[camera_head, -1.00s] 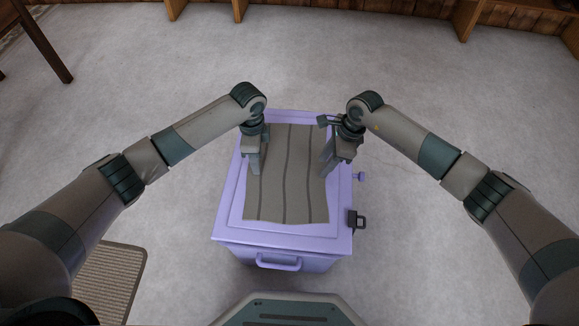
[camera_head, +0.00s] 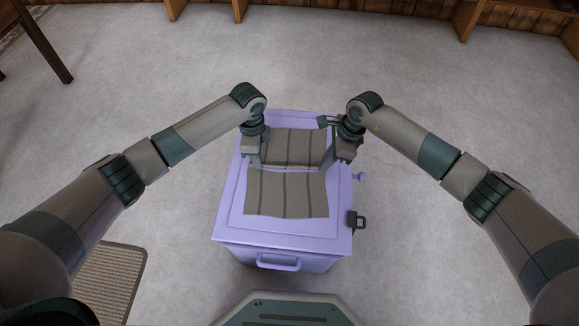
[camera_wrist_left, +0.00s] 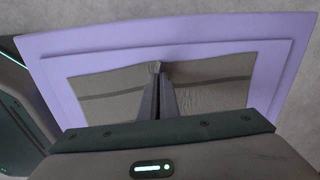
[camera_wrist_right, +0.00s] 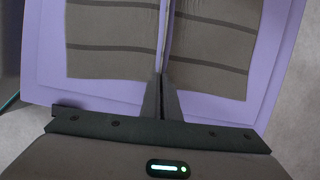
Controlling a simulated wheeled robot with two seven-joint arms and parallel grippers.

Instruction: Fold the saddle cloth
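The grey-brown saddle cloth (camera_head: 287,195) with dark stripes lies on the lavender chest's lid. My left gripper (camera_head: 254,166) is at the crease's left end. In the left wrist view its fingers (camera_wrist_left: 159,70) are together with cloth pinched at the tips. My right gripper (camera_head: 328,167) is at the right end. In the right wrist view its fingers (camera_wrist_right: 161,80) are together at the end of the cloth's crease (camera_wrist_right: 164,40). The right fingertips are partly hidden in the head view.
The lavender chest (camera_head: 232,215) has a front handle (camera_head: 279,262), a knob (camera_head: 361,177) and a dark latch (camera_head: 357,220) on its right. A ribbed mat (camera_head: 110,280) lies on the floor at lower left. The carpet around the chest is clear.

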